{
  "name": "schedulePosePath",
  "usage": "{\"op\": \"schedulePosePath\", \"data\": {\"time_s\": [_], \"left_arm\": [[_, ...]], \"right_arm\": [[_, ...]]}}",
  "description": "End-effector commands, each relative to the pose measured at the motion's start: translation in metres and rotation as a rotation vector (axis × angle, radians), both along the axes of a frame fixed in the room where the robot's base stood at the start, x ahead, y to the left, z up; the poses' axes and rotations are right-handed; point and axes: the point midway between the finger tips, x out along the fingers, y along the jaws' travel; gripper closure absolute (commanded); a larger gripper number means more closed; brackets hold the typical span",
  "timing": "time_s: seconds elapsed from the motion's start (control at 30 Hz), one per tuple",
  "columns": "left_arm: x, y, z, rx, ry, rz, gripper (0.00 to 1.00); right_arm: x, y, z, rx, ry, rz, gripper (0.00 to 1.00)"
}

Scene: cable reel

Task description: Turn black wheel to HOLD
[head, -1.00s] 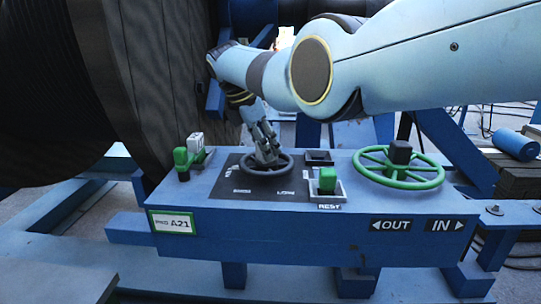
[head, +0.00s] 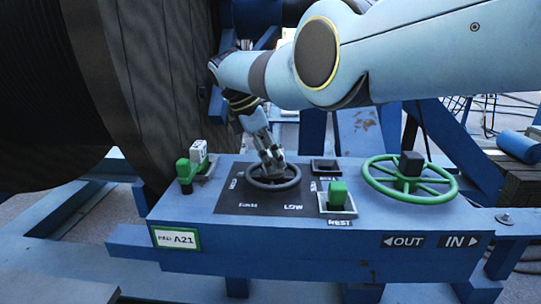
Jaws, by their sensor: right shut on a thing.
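The black wheel (head: 273,184) lies flat on a dark plate (head: 238,204) on the blue control box. Labels surround the wheel on the plate. LOW reads at its front right, while the others are too small or partly covered to read surely. I cannot make out the HOLD label or the wheel's pointer. My left gripper is not in view.
A green wheel (head: 409,180) with a black knob stands to the right, above OUT and IN labels. Another green and white lever (head: 190,170) stands at the left. A large dark reel (head: 150,80) rises behind.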

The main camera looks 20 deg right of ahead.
Motion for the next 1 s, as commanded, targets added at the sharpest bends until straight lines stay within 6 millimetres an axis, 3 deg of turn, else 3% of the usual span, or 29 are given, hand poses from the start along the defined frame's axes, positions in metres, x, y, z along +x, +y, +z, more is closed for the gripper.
{"op": "schedulePosePath", "data": {"time_s": [0.07, 0.1, 0.27, 0.67, 1.0], "left_arm": [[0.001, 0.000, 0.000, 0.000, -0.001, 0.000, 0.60], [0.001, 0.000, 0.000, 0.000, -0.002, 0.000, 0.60], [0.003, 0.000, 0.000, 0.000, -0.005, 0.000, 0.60], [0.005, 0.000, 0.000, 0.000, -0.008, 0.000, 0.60], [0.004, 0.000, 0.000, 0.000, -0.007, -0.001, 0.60]], "right_arm": [[0.000, 0.000, -0.001, 0.001, -0.002, -0.005, 1.00], [0.000, 0.000, -0.001, 0.002, -0.002, -0.005, 0.57], [0.000, 0.000, 0.000, 0.001, -0.002, -0.004, 0.36], [0.002, 0.004, 0.010, 0.001, -0.004, -0.001, 0.35], [0.007, 0.031, 0.077, 0.001, -0.004, -0.002, 0.35]]}}
